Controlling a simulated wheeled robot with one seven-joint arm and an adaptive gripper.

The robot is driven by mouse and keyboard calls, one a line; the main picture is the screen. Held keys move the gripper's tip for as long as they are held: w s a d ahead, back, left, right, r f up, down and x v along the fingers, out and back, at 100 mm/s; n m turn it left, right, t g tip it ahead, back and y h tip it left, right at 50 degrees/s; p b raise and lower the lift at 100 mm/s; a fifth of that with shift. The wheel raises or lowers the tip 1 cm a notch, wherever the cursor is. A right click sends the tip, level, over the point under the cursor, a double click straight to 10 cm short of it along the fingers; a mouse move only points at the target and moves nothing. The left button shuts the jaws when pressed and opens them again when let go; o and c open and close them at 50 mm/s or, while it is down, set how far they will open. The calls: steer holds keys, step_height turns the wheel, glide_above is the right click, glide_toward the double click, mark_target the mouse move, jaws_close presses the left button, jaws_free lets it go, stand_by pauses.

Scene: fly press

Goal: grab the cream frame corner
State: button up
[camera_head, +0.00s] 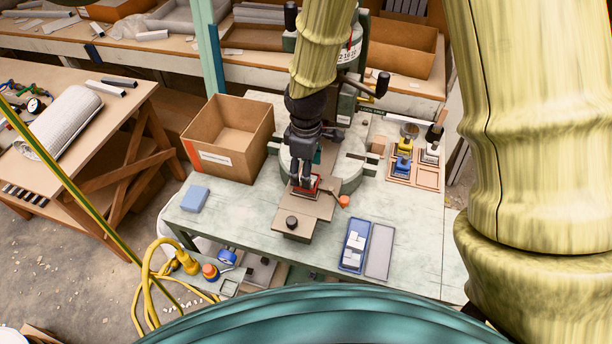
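My gripper (306,184) is black and points down at the fly press (345,110), its fingertips at a small red block (314,193) on the press's brown slide plate (318,205). The fingers cover much of that spot, and I cannot tell whether they are apart or closed on something. I cannot clearly make out a cream frame corner there. Several small whitish pieces (355,244) lie in a blue tray (345,263) to the front right of the press; their exact shape is too small to tell.
An open cardboard box (205,150) stands left of the press. A blue block (194,199) lies near the bench's (240,225) left edge. A wooden rack (427,178) with coloured tools stands at the right. An orange knob (344,201) sits beside the slide. The bench's front left is clear.

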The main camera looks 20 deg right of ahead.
steer(key=shift+f, duration=0.95)
steer(key=c, duration=1.1)
steer(key=shift+c, duration=0.2)
steer(key=shift+r+p, duration=0.2)
steer(key=shift+p, duration=0.15)
